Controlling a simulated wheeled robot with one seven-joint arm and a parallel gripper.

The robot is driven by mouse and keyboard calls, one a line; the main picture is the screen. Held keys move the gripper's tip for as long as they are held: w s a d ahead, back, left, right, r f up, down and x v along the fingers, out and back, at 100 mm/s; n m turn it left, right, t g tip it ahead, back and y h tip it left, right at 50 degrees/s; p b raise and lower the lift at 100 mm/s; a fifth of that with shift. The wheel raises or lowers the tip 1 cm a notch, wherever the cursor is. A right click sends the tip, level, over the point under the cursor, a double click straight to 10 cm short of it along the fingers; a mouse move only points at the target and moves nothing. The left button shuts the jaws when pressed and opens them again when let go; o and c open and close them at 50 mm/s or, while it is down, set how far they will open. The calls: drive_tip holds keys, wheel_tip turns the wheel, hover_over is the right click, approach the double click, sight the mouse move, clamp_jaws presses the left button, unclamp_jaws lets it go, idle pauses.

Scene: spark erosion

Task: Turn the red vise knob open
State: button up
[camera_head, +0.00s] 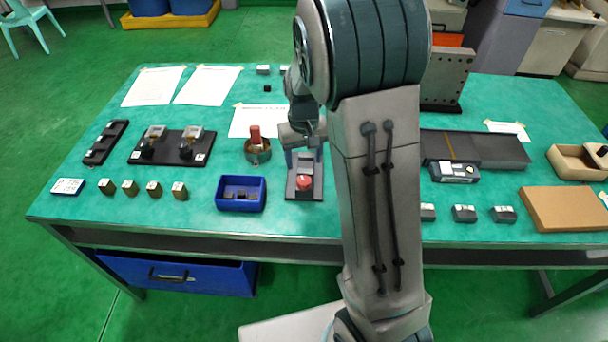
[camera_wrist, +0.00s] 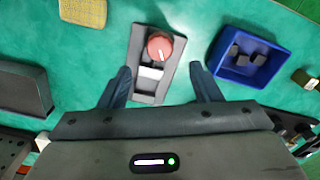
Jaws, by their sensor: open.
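The red vise knob (camera_head: 304,183) sits at the front end of a dark grey vise base (camera_head: 306,195) on the green table. In the wrist view the knob (camera_wrist: 160,46) is round, with a white mark on its face, beside a pale block on the base (camera_wrist: 140,52). My gripper (camera_wrist: 161,74) is open and empty. Its two fingers are spread on either side of the base, with the knob beyond the fingertips and apart from them. In the head view my gripper (camera_head: 303,145) is above the rear of the vise, and my arm hides part of the area to its right.
A blue bin (camera_head: 241,205) with dark blocks stands close left of the vise, and also shows in the wrist view (camera_wrist: 222,73). A round holder with a red-topped item (camera_head: 257,150) is behind it. A dark slab (camera_head: 485,150) lies right of my arm.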

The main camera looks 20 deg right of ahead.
sight(304, 180)
wheel_tip(304, 180, down, 8)
drive_tip(key=shift+r+p, duration=0.1)
drive_tip(key=shift+p, duration=0.2)
drive_tip(key=c, duration=1)
